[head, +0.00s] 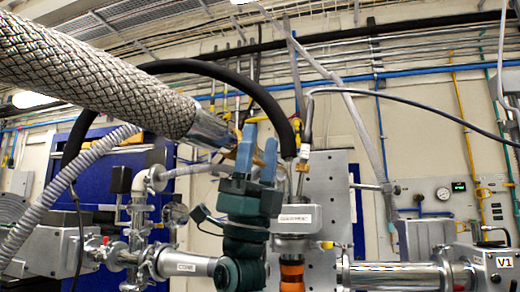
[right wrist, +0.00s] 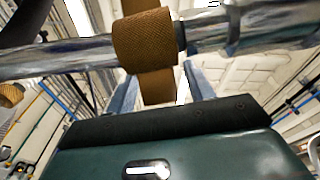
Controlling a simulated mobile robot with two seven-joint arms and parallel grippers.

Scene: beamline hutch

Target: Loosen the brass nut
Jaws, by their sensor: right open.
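The brass nut (right wrist: 145,42) is a brown, ridged collar around a shiny metal tube (right wrist: 60,58) in the right wrist view. A flat brass-coloured part (right wrist: 158,86) shows below it. In the head view, brass colour (head: 230,154) shows at the end of the braided hose, partly hidden by a finger. My right gripper (head: 259,138) is open, with its two blue-grey fingers pointing up at the nut. The nut lies beyond and roughly between the fingertips; I cannot tell if they touch it. My left gripper is not in view.
A thick braided hose (head: 90,75) comes in from the upper left. A black hose (head: 225,72) arches behind the gripper. Steel beam pipes (head: 395,276) and a flanged fitting (head: 138,215) stand low on either side. A grey upright plate (head: 330,190) is at the right.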

